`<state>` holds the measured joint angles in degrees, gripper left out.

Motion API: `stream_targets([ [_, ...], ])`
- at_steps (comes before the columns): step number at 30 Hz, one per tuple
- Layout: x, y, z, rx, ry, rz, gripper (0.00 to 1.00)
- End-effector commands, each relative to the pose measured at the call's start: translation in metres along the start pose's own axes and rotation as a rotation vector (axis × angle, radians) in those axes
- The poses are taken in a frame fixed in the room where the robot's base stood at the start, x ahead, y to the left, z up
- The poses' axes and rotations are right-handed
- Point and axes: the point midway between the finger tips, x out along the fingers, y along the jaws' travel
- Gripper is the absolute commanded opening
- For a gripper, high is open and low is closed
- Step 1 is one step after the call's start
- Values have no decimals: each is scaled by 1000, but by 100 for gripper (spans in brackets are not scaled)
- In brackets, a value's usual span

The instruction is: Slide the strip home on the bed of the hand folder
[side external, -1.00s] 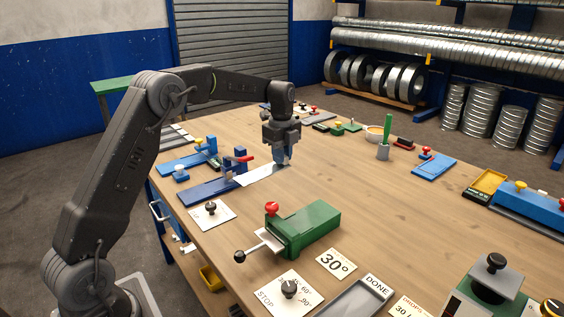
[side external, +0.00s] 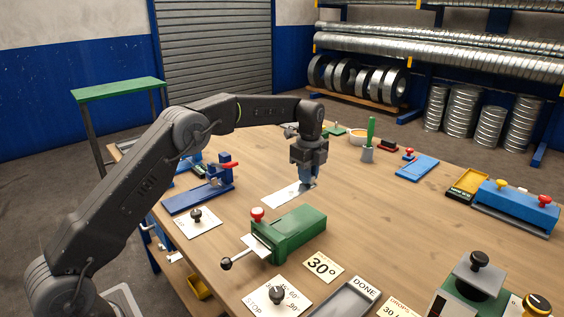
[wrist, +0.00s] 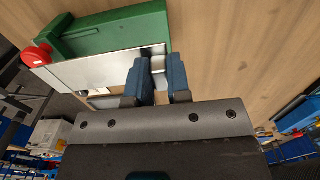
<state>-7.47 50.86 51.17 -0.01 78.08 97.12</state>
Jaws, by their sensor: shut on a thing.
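The strip (side external: 281,197) is a flat, pale metal piece held above the bench in the side view. My gripper (side external: 308,185) is shut on its right end. In the wrist view, the fingers (wrist: 157,78) pinch that end and the strip (wrist: 105,70) runs left from them. The hand folder looks to be the green tool (side external: 300,226) with a red knob and a ball-ended lever. It lies nearer the camera than the strip, apart from it. In the wrist view, the strip overlaps the front of the green body (wrist: 115,30), hiding part of the bed.
A blue tool (side external: 205,195) with a red handle stands left of the strip. A knob card (side external: 197,221) lies in front of it. A 30° card (side external: 322,266) and a STOP dial card (side external: 278,296) lie near the folder.

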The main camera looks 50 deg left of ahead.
Motion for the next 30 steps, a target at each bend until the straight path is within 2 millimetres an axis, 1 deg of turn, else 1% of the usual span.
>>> stream_targets([
  [1, 4, -4, -10, 5, 0, 0, 0],
  [3, 8, -8, -18, 7, 0, -1, 0],
  [6, 11, -10, -23, 7, 0, 0, 0],
  [11, 19, -10, -23, 6, 0, 1, 0],
  [30, 67, -10, -23, 6, 0, 1, 0],
])
